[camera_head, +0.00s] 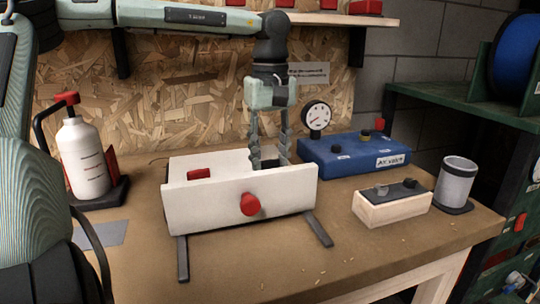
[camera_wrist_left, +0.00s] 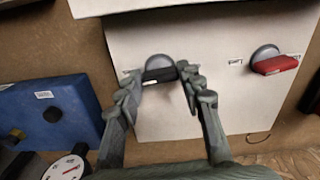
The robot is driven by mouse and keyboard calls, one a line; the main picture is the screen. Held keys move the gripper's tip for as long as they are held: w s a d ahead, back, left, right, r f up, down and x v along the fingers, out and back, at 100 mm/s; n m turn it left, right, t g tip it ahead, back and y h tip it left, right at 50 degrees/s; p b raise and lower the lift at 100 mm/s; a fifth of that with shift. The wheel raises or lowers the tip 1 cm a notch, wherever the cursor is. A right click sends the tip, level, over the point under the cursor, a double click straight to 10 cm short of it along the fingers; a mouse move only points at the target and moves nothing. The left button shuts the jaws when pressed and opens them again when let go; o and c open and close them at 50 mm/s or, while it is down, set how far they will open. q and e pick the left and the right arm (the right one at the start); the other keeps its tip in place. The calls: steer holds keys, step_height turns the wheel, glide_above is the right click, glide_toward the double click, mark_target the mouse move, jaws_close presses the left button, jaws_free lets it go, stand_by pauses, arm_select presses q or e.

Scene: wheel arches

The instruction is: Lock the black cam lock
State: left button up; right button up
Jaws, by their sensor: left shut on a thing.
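The black cam lock (camera_wrist_left: 160,75) sits on the top of a white box (camera_head: 240,206), with a round grey base beside its dark lever in the left wrist view. In that view the lever lies roughly sideways across the picture. My left gripper (camera_head: 270,160) reaches down over the right part of the box, and its fingers (camera_wrist_left: 160,73) are shut on the black lever, one on each side. A red cam lock (camera_head: 198,174) sits on the box's left part and also shows in the left wrist view (camera_wrist_left: 275,65).
A red knob (camera_head: 250,204) sticks out of the box's front. A blue case (camera_head: 340,158) with a gauge (camera_head: 317,116) stands behind right. A wooden block (camera_head: 392,206) and grey cup (camera_head: 458,182) are at right, a white bottle (camera_head: 84,158) at left. The front bench is clear.

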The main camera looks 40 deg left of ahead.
mark_target(270, 160)
arm_select(q)
steer(key=o, duration=1.2)
steer(key=shift+c, duration=0.2)
step_height(270, 160, up, 12)
stand_by(0.3)
